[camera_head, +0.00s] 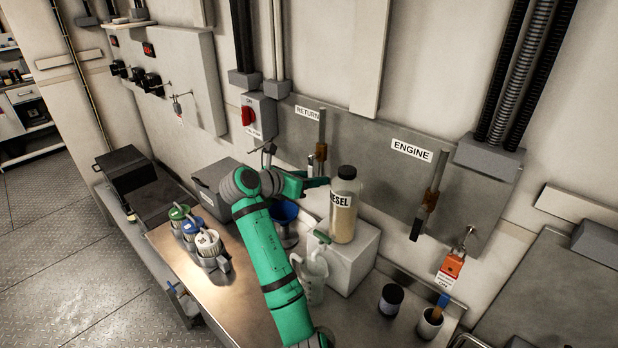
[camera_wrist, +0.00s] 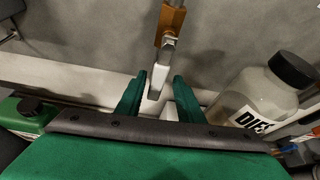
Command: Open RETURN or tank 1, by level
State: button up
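The RETURN label (camera_head: 307,112) is on the grey wall panel, beside a vertical pipe with a brass-coloured valve (camera_head: 321,152). In the wrist view the brass valve body (camera_wrist: 172,22) is at the top, and its metal lever (camera_wrist: 160,72) hangs down. My gripper (camera_head: 318,182) is at this valve, left of the diesel bottle. In the wrist view my gripper (camera_wrist: 159,84) has its two green fingers apart, one on each side of the lever's lower end, with gaps visible. I cannot make out a tank 1 or a level reading.
The diesel bottle (camera_head: 343,212) stands on a white block (camera_head: 352,258), close right of my gripper; it also shows in the wrist view (camera_wrist: 262,92). The ENGINE valve (camera_head: 429,201) is farther right. A blue funnel (camera_head: 284,212), a jug (camera_head: 313,277) and cans crowd the bench.

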jog(key=shift+d, duration=0.15)
jog(key=shift+s+a+r, duration=0.2)
jog(key=shift+a, duration=0.15)
jog(key=v, duration=1)
jog(key=shift+s, duration=0.15)
